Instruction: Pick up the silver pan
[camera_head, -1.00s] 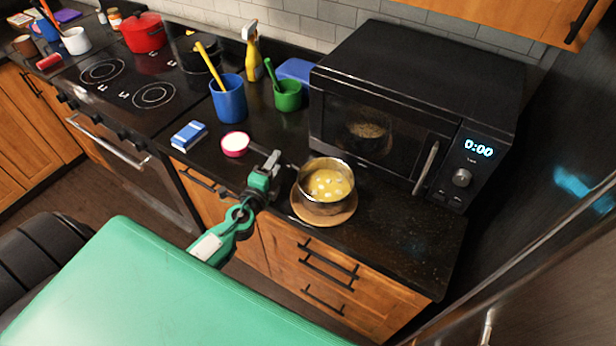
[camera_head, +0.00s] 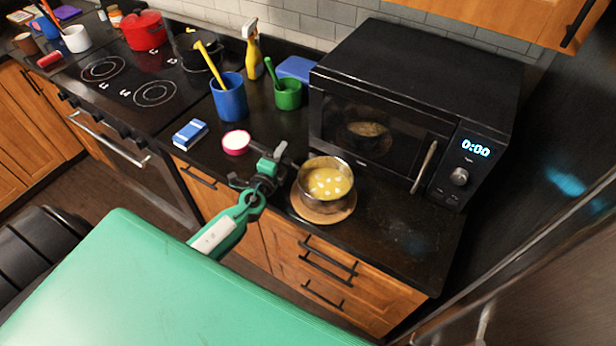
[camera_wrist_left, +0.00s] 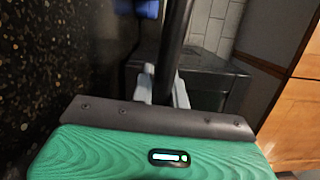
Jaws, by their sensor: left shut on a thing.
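The silver pan (camera_head: 322,163) sits on a round wooden board (camera_head: 318,215) on the black counter, in front of the microwave. It holds a yellow liquid with several pale pieces. Its dark handle points left and is partly hidden by my gripper. My left gripper (camera_head: 280,160) is at the left of the pan, shut on this handle. In the left wrist view the dark handle (camera_wrist_left: 175,45) runs between the fingers (camera_wrist_left: 163,88); the pan's bowl cannot be made out there. My right gripper is not in view.
A black microwave (camera_head: 415,110) stands behind the pan. A pink bowl (camera_head: 236,143), blue-and-white box (camera_head: 190,134), blue utensil cup (camera_head: 229,98) and green cup (camera_head: 288,95) stand to the left. Bare counter (camera_head: 410,235) lies right of the pan, above wooden drawers.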

